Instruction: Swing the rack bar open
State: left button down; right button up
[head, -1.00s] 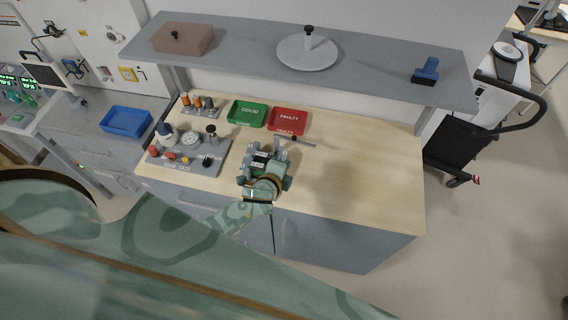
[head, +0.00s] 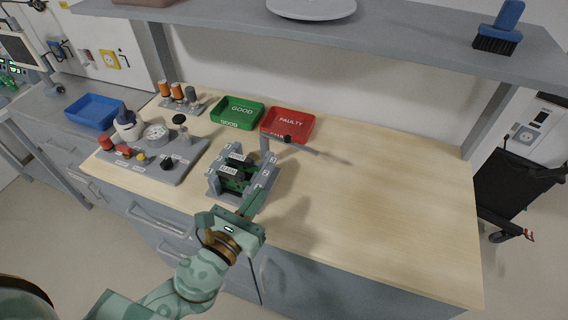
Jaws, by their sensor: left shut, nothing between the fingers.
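The rack (head: 226,188) is a grey frame on the wooden worktop, with green boards standing in it. The rack bar (head: 304,148) is a thin grey bar with a black knob. It reaches from an upright post at the rack's back right corner out to the right, over bare worktop, rather than across the boards. My left gripper (head: 254,203) is shut and empty at the front right of the rack, apart from the bar. Its hand hides part of the rack's front edge. My right gripper is not in view.
A green GOOD tray (head: 239,124) and a red FAULTY tray (head: 303,136) stand behind the rack. A grey panel (head: 182,172) with knobs and a gauge is on the left. A shelf (head: 400,27) overhangs the back. The worktop's right half (head: 400,210) is clear.

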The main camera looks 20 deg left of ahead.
pick_arm(q)
jog(key=p, duration=0.1)
send_near(292, 146)
jog(key=w, duration=0.4)
jog(key=w+d, duration=0.1)
jog(key=w, duration=0.2)
jog(key=shift+d, duration=0.1)
jog(key=shift+s, duration=0.1)
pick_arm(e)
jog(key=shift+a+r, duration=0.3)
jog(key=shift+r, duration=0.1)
pick_arm(q)
jog(key=shift+w+d+n+y, duration=0.2)
jog(key=shift+w+n+y, duration=0.3)
jog(key=shift+w+y, duration=0.3)
jog(key=shift+s, duration=0.1)
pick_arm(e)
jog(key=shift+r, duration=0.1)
